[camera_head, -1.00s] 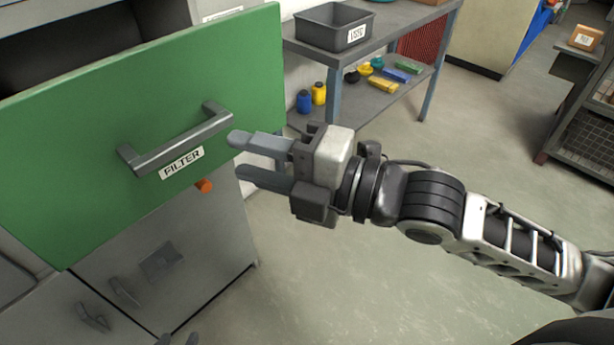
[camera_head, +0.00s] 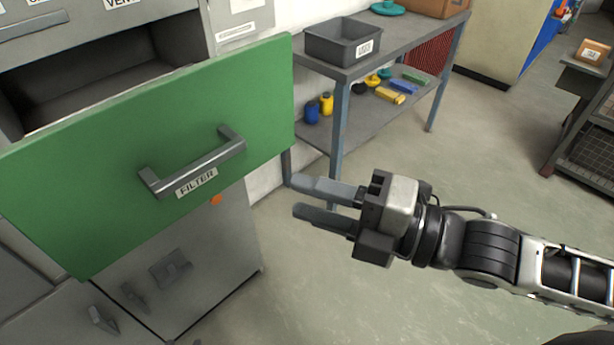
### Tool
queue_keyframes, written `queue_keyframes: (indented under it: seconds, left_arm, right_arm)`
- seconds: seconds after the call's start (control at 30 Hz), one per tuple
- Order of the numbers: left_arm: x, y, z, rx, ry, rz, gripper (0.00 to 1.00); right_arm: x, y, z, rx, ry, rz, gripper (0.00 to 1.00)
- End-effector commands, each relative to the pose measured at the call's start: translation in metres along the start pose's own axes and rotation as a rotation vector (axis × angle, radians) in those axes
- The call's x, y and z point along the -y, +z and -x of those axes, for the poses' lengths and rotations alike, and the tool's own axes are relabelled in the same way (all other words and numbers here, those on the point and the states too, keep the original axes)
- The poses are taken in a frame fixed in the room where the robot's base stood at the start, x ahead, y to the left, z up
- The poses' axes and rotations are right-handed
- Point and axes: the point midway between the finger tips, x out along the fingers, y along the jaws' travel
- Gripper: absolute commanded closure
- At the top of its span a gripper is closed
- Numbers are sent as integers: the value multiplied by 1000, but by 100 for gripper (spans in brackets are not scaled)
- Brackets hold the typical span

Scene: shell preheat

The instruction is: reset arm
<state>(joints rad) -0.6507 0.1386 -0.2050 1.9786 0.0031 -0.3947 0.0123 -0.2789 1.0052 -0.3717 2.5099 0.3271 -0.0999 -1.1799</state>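My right gripper (camera_head: 295,196) reaches in from the right over the floor. Its two grey fingers point left with an empty gap between them. It is apart from the green drawer front (camera_head: 80,150), to its lower right. The drawer front has a grey bar handle (camera_head: 195,164) and a label reading FILTER (camera_head: 197,183). The drawer is pulled out from the grey cabinet, with its dark inside (camera_head: 90,85) showing behind the front. Nothing holds the handle. My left gripper is not in view.
A grey workbench (camera_head: 385,50) stands behind, with a grey bin (camera_head: 343,40) on top and small coloured items on its lower shelf. A dark rack (camera_head: 590,140) stands at the right. The floor (camera_head: 480,150) between is clear. Lower cabinet doors (camera_head: 200,265) sit below the drawer.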

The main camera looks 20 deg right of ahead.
Motion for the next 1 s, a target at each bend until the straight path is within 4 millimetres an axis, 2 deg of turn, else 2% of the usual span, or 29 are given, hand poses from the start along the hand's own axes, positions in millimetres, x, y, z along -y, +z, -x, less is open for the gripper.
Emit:
queue_keyframes:
  seconds: [0.2, 0.3, 0.37, 0.47, 0.5, 0.6, 0.7, 0.83, 1.0]
  left_arm:
    - [0, 0, 0, 2, -1, 1, 64]
    - [0, 0, 0, 2, -1, 1, 64]
    - [0, 0, 0, 2, -1, 1, 64]
    - [0, 0, 0, 2, -1, 1, 64]
    - [0, 0, 0, 2, -1, 1, 64]
    - [0, 0, 0, 3, 0, 1, 64]
    - [0, 1, 1, 4, 0, 1, 64]
    - [0, 1, 1, 5, 0, 2, 64]
    - [0, 1, 1, 5, 0, 1, 64]
  right_arm:
    - [3, 3, -1, 13, -2, -24, 64]
    - [23, 16, -3, 85, -15, -160, 64]
    - [46, 30, -3, 165, -27, -311, 64]
    - [104, 50, 3, 349, -47, -650, 64]
    - [131, 55, 8, 431, -53, -797, 64]
    - [198, 53, 24, 635, -52, -1145, 64]
    - [249, 38, 40, 803, -38, -1411, 64]
    - [288, 18, 54, 946, -16, -1620, 64]
    - [302, 10, 60, 1003, -2, -1700, 64]
